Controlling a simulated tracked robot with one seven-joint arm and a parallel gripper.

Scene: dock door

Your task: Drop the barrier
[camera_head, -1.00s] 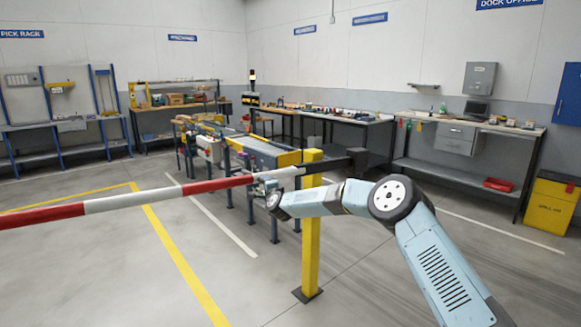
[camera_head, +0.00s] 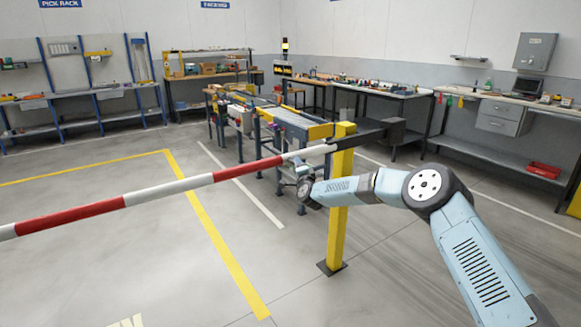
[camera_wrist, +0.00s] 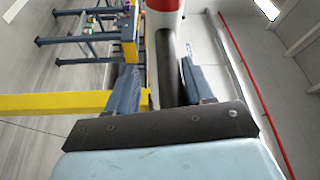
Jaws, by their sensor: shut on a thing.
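The barrier boom (camera_head: 175,187), striped red and white, runs from the left edge to the yellow post (camera_head: 339,205), sloping down to the left in the head view. A dark section and block lie at its post end. My gripper (camera_head: 300,178) is at the boom, just left of the post. In the wrist view, my gripper (camera_wrist: 163,88) has a finger on each side of the boom's dark grey section (camera_wrist: 166,60), with a white and red part beyond it. The gripper is shut on the boom. The boom's far left end is out of view.
A conveyor (camera_head: 290,122) stands behind the post. Workbenches (camera_head: 495,145) line the back and right walls, and a blue-framed rack (camera_head: 85,95) stands at left. Yellow floor lines (camera_head: 215,240) cross under the boom. The floor below the boom's visible length looks clear.

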